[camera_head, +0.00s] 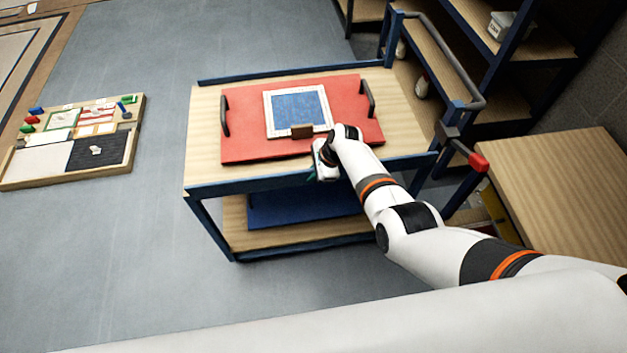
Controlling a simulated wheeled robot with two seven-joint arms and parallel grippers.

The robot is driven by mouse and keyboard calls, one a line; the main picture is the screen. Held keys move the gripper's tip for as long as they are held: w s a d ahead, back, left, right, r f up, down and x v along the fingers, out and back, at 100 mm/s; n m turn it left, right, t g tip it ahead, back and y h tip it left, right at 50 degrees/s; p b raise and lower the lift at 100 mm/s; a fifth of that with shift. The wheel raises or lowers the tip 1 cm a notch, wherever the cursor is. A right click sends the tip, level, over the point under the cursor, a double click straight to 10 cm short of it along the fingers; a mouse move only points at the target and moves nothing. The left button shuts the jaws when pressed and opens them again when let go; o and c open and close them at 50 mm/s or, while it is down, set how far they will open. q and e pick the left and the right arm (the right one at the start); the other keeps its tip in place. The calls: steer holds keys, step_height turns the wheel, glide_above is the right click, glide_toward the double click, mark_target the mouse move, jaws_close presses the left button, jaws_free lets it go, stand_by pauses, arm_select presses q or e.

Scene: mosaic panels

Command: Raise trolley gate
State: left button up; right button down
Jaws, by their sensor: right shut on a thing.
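The trolley (205,135) has a pale wooden top and a blue frame. A blue bar, the gate (232,187), runs along its near edge, level with the top or lower. A blue rail (290,73) stands up along the far edge. My right gripper (318,177) is at the middle of the near edge, pointing down. It is shut on the gate there, though my wrist hides the fingertips and the exact grip. A small green part shows beside it. My left gripper is not in view.
A red panel (245,135) with two dark handles and a blue mosaic (300,107) lies on the trolley top, with a brown block (302,131) at the mosaic's near edge. A wooden table (565,190) and shelves (515,60) stand right. A tray (30,180) lies left. Floor between is clear.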

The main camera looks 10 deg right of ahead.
steer(key=shift+w+g+b, duration=0.45)
steer(key=shift+g+b, duration=0.35)
steer(key=shift+b, duration=0.2)
steer(key=c, duration=1.5)
jaws_free()
steer(key=shift+w, duration=0.15)
steer(key=p+v, duration=0.3)
steer(key=v, duration=0.4)
steer(key=shift+a+p, duration=0.1)
steer(key=shift+p, duration=0.2)
steer(key=shift+v, duration=2.55)
